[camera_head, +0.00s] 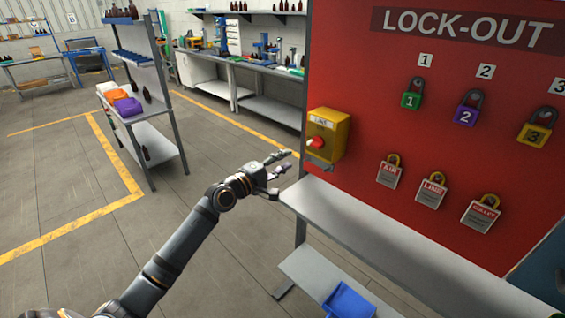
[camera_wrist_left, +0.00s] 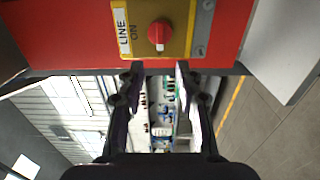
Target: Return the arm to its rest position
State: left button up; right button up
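My left arm reaches in from the bottom left of the head view. Its gripper (camera_head: 284,165) is just left of and a little below a yellow switch box (camera_head: 335,128) with a red knob (camera_head: 317,142). In the left wrist view the two fingers of my left gripper (camera_wrist_left: 159,76) stand apart with nothing between them. The yellow box, labelled LINE and ON, and its red knob (camera_wrist_left: 160,33) appear beyond the fingertips at the top of that view. The gripper looks clear of the knob. My right gripper is in neither view.
The red lock-out board (camera_head: 460,140) carries several padlocks and tags at the right. A grey shelf (camera_head: 390,240) juts out below it, above a blue bin (camera_head: 348,302). A rack (camera_head: 150,100) stands at the left. Open floor (camera_head: 95,235) lies left of the arm.

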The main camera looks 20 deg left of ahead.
pick_arm(q)
jog(key=shift+s, duration=0.1)
dwell(0.4)
